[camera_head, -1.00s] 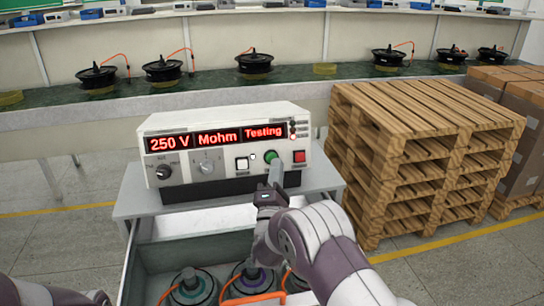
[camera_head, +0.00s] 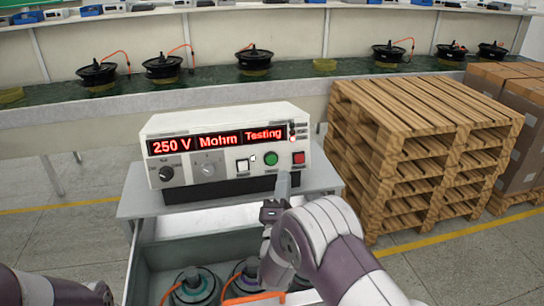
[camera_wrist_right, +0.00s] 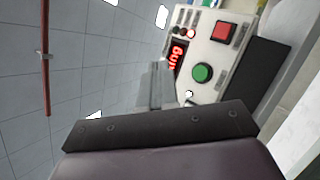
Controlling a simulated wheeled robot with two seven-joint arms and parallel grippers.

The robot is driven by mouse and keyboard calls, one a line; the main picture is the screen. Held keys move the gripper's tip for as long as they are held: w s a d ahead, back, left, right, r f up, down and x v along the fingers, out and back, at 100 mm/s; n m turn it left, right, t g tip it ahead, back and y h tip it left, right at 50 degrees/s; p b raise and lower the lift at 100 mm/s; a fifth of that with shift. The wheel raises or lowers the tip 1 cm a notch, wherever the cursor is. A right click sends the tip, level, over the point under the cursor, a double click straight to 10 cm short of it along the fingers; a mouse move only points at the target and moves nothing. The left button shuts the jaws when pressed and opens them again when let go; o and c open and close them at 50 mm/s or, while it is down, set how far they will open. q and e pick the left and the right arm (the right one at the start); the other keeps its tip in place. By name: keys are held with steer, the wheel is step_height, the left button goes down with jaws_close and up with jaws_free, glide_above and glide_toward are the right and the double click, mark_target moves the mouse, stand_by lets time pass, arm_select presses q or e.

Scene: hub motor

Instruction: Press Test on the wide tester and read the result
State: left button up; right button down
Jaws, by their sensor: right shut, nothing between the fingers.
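The wide tester (camera_head: 228,150) is a white box on a grey stand. Its red display (camera_head: 216,140) reads "250 V", "Mohm" and "Testing". The green button also shows clear in the right wrist view (camera_wrist_right: 202,72). My right gripper (camera_head: 283,182) is shut and empty, just below and in front of the green button, apart from it. My left arm (camera_head: 55,290) shows only at the bottom left; its gripper is out of view.
Hub motors (camera_head: 194,286) with orange cables sit in the grey bin (camera_head: 140,262) below the tester. A stack of wooden pallets (camera_head: 420,150) stands close on the right, with cardboard boxes (camera_head: 515,120) beyond. A long green bench (camera_head: 220,86) with several black motors runs behind.

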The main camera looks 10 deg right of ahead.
steer(key=s, duration=0.2)
steer(key=shift+s+r+p, duration=0.35)
steer(key=shift+s+p, duration=0.05)
